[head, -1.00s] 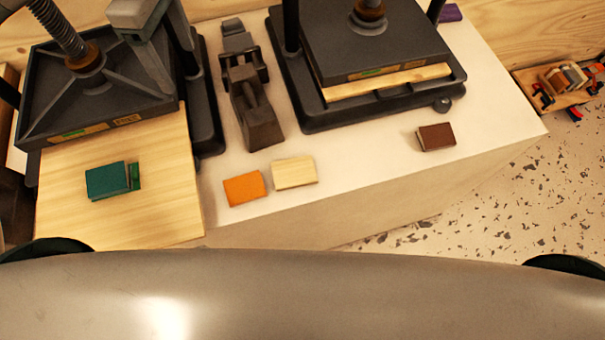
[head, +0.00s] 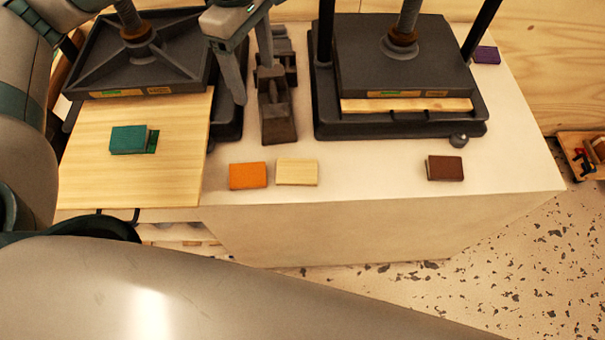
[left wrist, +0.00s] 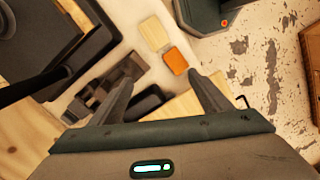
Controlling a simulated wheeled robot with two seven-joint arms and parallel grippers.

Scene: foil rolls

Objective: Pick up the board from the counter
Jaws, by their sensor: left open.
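A pale wooden board (head: 95,180) lies at the left end of the counter, its far part under the left press. A green book-like block (head: 128,139) rests on it. A smaller cream block (head: 297,172) lies flat on the counter beside an orange block (head: 248,176). My left gripper (head: 252,85) hangs between the presses, open and empty, near the dark metal tool. In the left wrist view its spread fingers (left wrist: 157,82) point toward the orange block (left wrist: 175,60) and the cream block (left wrist: 155,32). A board edge (left wrist: 190,106) shows partly behind a finger. My right gripper is out of view.
The left press (head: 180,50) and right press (head: 400,65) stand on the white counter (head: 370,170). A pale board (head: 405,105) sits inside the right press. The dark metal tool (head: 278,110) stands between them. A brown block (head: 444,168) lies right. Speckled floor is open at right.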

